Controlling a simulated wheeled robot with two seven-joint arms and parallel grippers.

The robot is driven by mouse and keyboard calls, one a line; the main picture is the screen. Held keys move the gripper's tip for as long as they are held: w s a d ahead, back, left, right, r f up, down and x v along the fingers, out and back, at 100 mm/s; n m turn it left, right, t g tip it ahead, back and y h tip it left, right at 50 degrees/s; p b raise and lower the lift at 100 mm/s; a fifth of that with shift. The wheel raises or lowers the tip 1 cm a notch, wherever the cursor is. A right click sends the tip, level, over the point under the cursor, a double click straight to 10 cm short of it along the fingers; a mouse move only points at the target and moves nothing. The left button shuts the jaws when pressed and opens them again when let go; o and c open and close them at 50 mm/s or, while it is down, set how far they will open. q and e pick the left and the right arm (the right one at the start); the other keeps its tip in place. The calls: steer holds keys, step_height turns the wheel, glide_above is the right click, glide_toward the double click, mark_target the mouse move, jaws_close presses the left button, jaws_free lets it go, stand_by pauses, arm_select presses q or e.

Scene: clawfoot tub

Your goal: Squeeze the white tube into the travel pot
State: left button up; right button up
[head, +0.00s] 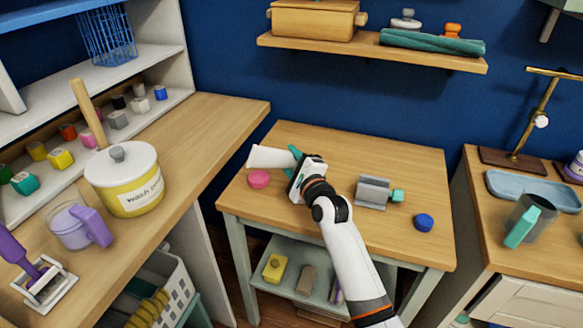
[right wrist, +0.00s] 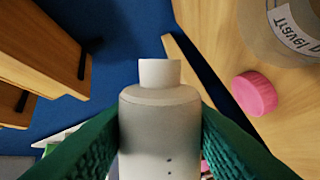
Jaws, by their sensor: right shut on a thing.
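My right gripper (head: 296,164) is shut on the white tube (head: 270,157), above the middle wooden table. The tube sticks out to the left of the fingers in the head view, tilted well over. In the right wrist view the tube (right wrist: 160,120) sits between the green fingers, with its narrower white end (right wrist: 160,72) facing away from the camera. The travel pot (right wrist: 290,35), greyish with a white label, is partly cut off at the upper right there, apart from the tube. I cannot make the pot out in the head view. My left gripper is out of view.
A round pink piece (head: 259,179) lies on the table left of the gripper. A grey block-like object (head: 373,191) with a teal part and a blue disc (head: 424,222) lie to the right. A shelf (head: 370,52) hangs behind.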

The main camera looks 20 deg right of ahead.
steer(key=r+m, duration=0.2)
steer(key=m, duration=0.1)
steer(key=shift+d+m, duration=0.2)
steer(key=shift+m, duration=0.1)
steer(key=shift+d+f+m, duration=0.1)
steer(key=shift+m, duration=0.6)
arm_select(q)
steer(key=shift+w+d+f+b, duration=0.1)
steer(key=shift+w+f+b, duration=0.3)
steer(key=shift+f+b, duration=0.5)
arm_select(e)
steer(key=shift+f, duration=1.9)
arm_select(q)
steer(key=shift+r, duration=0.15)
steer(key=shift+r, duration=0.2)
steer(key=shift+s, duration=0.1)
arm_select(e)
steer(key=shift+r+p, duration=0.1)
steer(key=shift+p, duration=0.45)
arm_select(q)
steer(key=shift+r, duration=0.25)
arm_select(e)
steer(key=shift+c, duration=0.2)
